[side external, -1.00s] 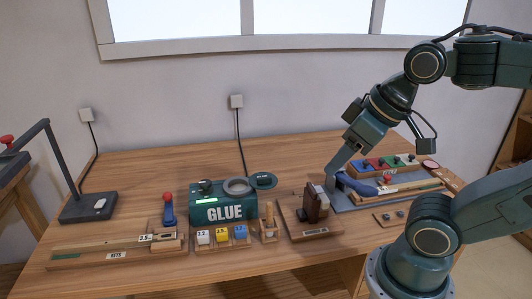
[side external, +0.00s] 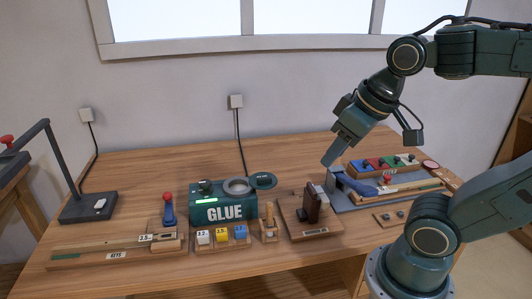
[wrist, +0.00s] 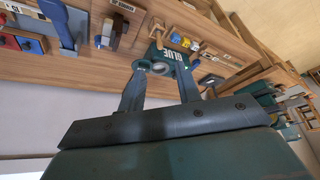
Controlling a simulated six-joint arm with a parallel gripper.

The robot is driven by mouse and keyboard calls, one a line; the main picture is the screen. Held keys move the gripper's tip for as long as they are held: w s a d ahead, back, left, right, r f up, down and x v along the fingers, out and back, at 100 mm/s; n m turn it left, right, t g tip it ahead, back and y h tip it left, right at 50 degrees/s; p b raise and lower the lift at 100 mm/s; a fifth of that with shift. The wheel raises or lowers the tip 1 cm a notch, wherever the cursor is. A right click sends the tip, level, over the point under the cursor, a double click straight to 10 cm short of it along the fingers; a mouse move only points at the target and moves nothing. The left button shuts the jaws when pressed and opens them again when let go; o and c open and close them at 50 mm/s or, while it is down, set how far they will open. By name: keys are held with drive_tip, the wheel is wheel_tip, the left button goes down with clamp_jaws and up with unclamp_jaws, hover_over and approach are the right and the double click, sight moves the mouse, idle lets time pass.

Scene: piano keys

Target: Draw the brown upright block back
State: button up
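In the wrist view the brown block (wrist: 117,29) shows at the upper left, beyond my fingers. My gripper (side external: 327,162) hangs above and behind the block, apart from it, pointing down and left. In the wrist view the two fingers of my gripper (wrist: 160,85) are spread with nothing held between them.
A green GLUE box (side external: 224,212) stands left of the block, with a small wooden stand (side external: 269,230) between them. A grey tray with a blue handle (side external: 356,184) lies to the right. The bench behind the GLUE box is mostly clear.

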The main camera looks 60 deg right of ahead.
drive_tip(key=w+d+f+m+g, duration=0.2)
drive_tip(key=w+d+m+g, duration=0.15)
drive_tip(key=w+d, duration=0.25)
drive_tip(key=m+g, duration=0.2)
drive_tip(key=m, duration=0.3)
hover_over(312, 188)
drive_tip(key=shift+n+t, duration=0.25)
wheel_tip(312, 188, down, 5)
drive_tip(key=shift+r, duration=0.15)
drive_tip(key=shift+f, duration=6.9)
clamp_jaws()
